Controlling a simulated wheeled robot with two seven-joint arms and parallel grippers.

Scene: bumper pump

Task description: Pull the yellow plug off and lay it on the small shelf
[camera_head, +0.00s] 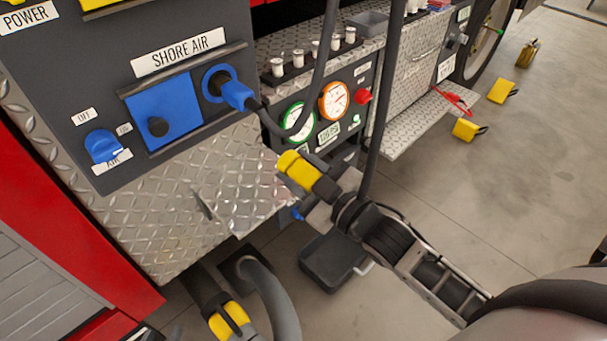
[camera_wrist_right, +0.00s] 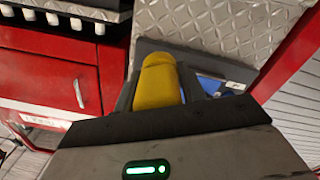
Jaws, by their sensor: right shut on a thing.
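The yellow plug (camera_head: 299,171) has a yellow body and a dark rear end. It is held clear of the panel, in front of the gauges and by the right edge of the small diamond-plate shelf (camera_head: 240,190). My right gripper (camera_head: 322,190) is shut on it, its arm coming from the lower right. In the right wrist view the plug (camera_wrist_right: 157,82) stands up between the fingers. The shelf's visible top is bare. I cannot make out my left gripper in the head view.
A blue plug (camera_head: 237,95) with a dark cable sits in the shore air socket. Dark cables hang near my right gripper. A black box (camera_head: 325,258) stands on the floor below. A thick grey hose (camera_head: 272,300) and a yellow-banded part (camera_head: 229,319) are at the bottom.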

